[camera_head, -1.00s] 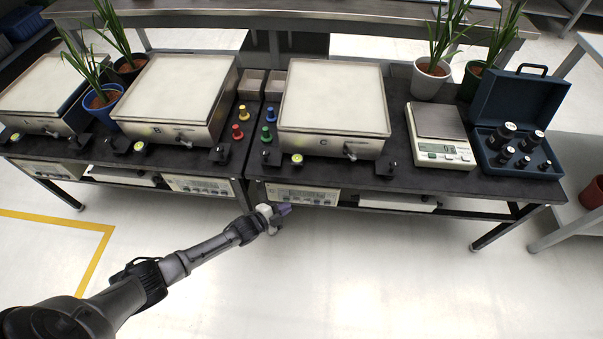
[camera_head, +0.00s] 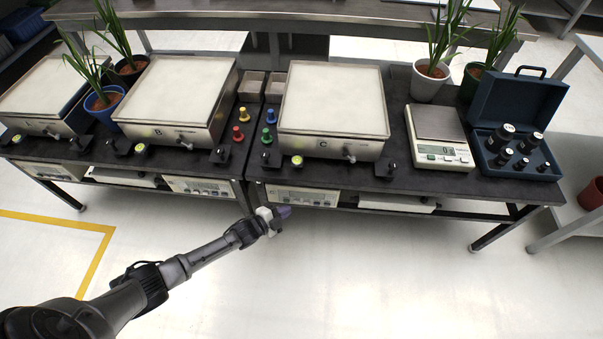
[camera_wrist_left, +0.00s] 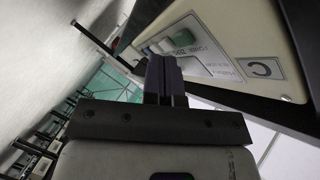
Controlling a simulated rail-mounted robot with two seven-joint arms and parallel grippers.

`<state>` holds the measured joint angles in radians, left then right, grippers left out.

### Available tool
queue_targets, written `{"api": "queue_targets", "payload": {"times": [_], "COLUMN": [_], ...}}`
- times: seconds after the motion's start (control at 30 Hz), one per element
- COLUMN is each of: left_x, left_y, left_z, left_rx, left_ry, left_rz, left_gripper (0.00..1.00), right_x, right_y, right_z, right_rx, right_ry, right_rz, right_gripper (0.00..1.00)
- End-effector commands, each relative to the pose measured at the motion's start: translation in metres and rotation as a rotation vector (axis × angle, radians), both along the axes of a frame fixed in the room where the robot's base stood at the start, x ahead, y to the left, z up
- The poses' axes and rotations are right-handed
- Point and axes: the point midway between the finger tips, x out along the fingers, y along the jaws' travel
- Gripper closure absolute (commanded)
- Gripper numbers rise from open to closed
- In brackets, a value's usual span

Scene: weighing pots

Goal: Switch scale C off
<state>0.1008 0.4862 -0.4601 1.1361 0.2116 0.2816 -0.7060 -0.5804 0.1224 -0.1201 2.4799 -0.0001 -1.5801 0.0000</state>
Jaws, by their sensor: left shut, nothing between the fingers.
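Scale C has a large pale platform (camera_head: 333,98) on a steel body on the dark bench. Its indicator panel (camera_head: 301,196) is mounted under the bench's front edge. In the left wrist view the panel, with a "C" label (camera_wrist_left: 262,69), shows close up. A green button (camera_wrist_left: 184,38) and a pale one beside it show on it; printed words are hard to read. My left gripper (camera_head: 284,211) is shut and empty, just in front of the panel's left end. My right gripper is not in view.
Scale B (camera_head: 180,95) stands to the left, with its own panel (camera_head: 199,187) below. A small balance (camera_head: 440,140) and a blue weight case (camera_head: 515,125) stand to the right. Colored knobs (camera_head: 268,135) stand between the platforms. The floor in front is clear.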

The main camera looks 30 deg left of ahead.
Motion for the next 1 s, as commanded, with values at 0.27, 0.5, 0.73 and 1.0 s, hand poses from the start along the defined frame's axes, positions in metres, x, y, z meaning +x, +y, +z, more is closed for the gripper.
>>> {"api": "queue_targets", "payload": {"times": [0.27,0.5,0.73,1.0], "left_x": [-0.003,-0.010,-0.030,-0.050], "left_y": [-0.001,-0.005,-0.016,-0.027], "left_z": [0.000,0.002,0.003,0.001], "left_rx": [0.001,-0.001,0.000,0.000], "left_ry": [0.000,0.001,0.002,0.002], "left_rz": [0.000,0.000,0.001,0.001], "left_gripper": [1.00,1.00,1.00,1.00], "right_x": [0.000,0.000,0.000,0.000], "right_y": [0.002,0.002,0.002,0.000], "right_z": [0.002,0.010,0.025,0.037], "right_rx": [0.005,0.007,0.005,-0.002], "right_ry": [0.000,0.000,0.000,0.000], "right_rz": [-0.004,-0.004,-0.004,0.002], "right_gripper": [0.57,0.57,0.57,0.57]}}
